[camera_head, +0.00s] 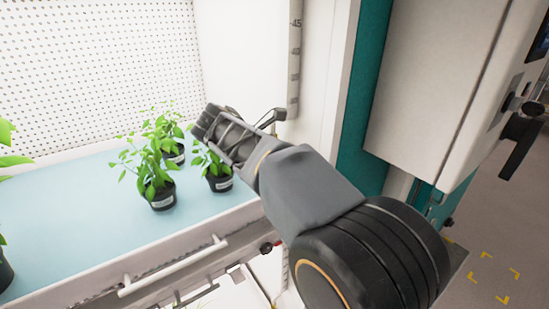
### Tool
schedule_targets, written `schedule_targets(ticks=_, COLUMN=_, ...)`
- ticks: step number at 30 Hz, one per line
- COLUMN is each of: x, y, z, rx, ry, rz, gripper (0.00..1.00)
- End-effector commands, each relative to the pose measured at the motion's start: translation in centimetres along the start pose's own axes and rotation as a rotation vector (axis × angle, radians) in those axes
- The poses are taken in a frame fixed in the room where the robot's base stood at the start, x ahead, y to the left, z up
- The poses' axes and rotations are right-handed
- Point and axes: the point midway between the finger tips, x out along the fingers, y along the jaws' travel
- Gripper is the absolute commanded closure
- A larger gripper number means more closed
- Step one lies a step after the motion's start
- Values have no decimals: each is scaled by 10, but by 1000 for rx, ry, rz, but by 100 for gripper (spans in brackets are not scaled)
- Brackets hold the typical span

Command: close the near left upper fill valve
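My gripper (242,117) is in the upper middle of the view, at the right end of the growth shelf. Its two fingers are spread apart with nothing visible between them.
Several potted plants (161,196) stand on the blue shelf (75,215). A white handle bar (175,264) runs along the shelf front. A teal post (366,90) and a white cabinet (425,80) with a black handle (521,145) stand at right. Floor shows at lower right.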

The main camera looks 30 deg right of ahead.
Motion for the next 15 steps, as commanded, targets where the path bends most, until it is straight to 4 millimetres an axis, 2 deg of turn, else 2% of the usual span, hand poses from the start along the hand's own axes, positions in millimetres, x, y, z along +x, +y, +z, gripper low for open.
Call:
schedule_targets(ticks=10, x=0, y=1, z=0, rx=0, ry=1, rz=3, gripper=100)
schedule_targets(ticks=11, x=0, y=1, z=0, rx=0, ry=1, rz=3, gripper=87)
schedule_targets(ticks=15, x=1, y=0, z=0, rx=1, ry=1, rz=0, gripper=73)
